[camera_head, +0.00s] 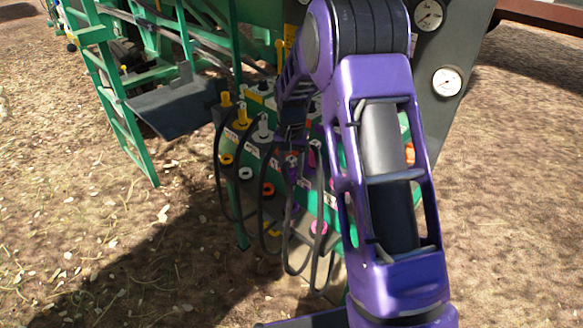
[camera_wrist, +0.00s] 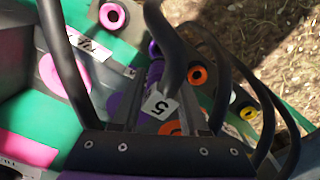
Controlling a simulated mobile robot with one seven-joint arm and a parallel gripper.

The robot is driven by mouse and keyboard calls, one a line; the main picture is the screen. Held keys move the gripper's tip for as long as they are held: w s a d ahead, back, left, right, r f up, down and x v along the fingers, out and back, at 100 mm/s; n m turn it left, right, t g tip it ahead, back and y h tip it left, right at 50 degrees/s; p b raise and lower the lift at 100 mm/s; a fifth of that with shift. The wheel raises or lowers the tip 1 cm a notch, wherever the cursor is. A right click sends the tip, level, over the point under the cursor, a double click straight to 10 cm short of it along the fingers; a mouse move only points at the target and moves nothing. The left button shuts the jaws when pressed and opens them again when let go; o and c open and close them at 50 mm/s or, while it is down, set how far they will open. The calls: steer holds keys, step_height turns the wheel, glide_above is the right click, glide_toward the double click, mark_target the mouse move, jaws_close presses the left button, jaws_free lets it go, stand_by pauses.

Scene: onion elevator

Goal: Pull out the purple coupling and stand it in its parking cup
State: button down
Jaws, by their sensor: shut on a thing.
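My gripper (camera_head: 291,150) is down among the couplings on the green panel, partly hidden by hoses and my own arm. In the wrist view its two fingers (camera_wrist: 160,88) are closed around the purple coupling (camera_wrist: 155,72), whose black hose loops up past them. A white label with a 5 shows between the fingers. The purple coupling (camera_head: 292,173) is small and dark in the head view. I cannot tell whether it is seated in its socket or clear of it. I cannot make out its parking cup with certainty.
A pink ring (camera_wrist: 112,15), an orange ring (camera_wrist: 197,76) and a yellow ring (camera_wrist: 247,113) sit nearby. Black hoses hang in loops around my gripper (camera_head: 240,205). A yellow coupling (camera_head: 242,116) stands left. Green ladder-like framework (camera_head: 125,105) is further left; open ground lies in front.

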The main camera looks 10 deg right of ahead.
mark_target(291, 189)
steer(key=shift+f+b, duration=1.6)
steer(key=shift+f, duration=0.75)
steer(key=shift+f+b, duration=0.35)
steer(key=shift+f, duration=0.4)
steer(key=shift+f+b, duration=0.5)
steer(key=shift+f, duration=1.15)
stand_by(0.6)
jaws_free()
stand_by(0.3)
steer(key=shift+r+p, duration=2.35)
steer(key=shift+r, duration=1.15)
